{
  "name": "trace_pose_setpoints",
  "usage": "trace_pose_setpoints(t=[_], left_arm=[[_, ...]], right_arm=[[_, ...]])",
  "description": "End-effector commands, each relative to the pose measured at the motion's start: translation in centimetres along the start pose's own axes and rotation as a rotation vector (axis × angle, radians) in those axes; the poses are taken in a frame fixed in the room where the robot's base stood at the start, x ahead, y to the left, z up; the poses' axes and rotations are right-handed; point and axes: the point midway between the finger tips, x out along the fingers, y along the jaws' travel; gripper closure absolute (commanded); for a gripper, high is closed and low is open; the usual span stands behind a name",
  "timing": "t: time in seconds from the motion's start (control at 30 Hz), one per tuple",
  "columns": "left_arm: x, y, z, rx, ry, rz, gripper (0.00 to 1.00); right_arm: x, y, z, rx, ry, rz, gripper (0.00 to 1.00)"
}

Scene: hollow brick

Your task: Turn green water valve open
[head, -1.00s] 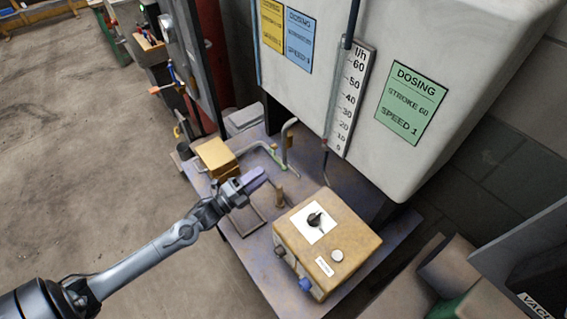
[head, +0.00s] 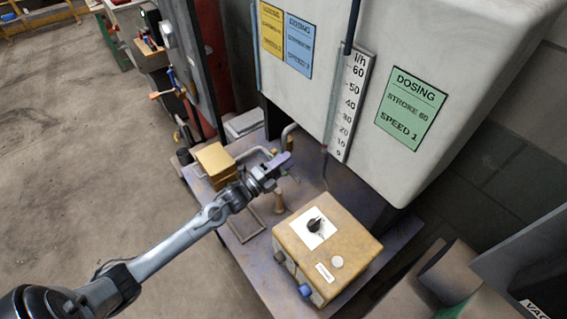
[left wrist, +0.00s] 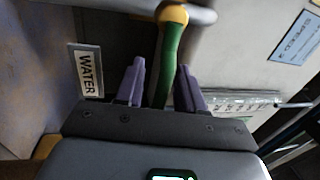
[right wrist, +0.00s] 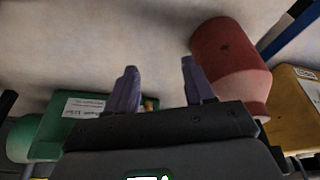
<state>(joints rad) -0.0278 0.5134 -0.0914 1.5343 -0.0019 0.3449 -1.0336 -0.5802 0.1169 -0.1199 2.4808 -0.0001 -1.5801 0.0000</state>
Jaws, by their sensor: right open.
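The green valve handle (left wrist: 169,62) shows in the left wrist view, with a yellow hub at its top on a grey pipe. It lies between the two spread purple fingers of my left gripper (left wrist: 160,85), with gaps to both. A WATER label (left wrist: 86,72) is left of the handle. In the head view my left gripper (head: 282,164) is over the pipes on the bench, and it hides the valve there. My right gripper (right wrist: 158,85) is open and empty in the right wrist view; it is out of the head view.
A yellow control box (head: 327,240) with a black knob stands on the bench, right of the left gripper. The large white dosing tank (head: 420,60) is behind. The right wrist view shows a red cylinder (right wrist: 228,60) and a green object (right wrist: 60,120) near the right gripper.

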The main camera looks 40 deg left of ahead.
Motion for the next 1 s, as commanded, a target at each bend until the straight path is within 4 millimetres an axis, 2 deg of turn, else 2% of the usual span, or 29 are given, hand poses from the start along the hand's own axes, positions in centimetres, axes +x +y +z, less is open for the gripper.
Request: trace_pose_setpoints(t=[0.13,0.17,0.4,0.77,1.0], left_arm=[[-0.02,0.03,-0.02,0.0,0.0,0.0,0.62],[-0.03,0.03,-0.01,0.0,0.0,0.0,0.65],[-0.04,0.03,-0.01,0.0,0.0,0.0,1.0],[-0.04,-0.02,-0.01,-0.004,-0.001,0.0,1.0],[0.06,-0.55,-0.01,-0.059,-0.012,0.0,1.0]], right_arm=[[0.02,0.01,0.02,-0.001,-0.001,0.0,0.47],[0.02,0.01,0.03,-0.001,-0.001,0.001,0.47],[0.04,0.1,0.06,-0.005,-0.002,0.004,0.47],[-0.01,0.12,0.05,-0.006,-0.002,0.004,0.47],[-0.83,0.13,-0.22,-0.005,-0.002,0.003,0.47]])
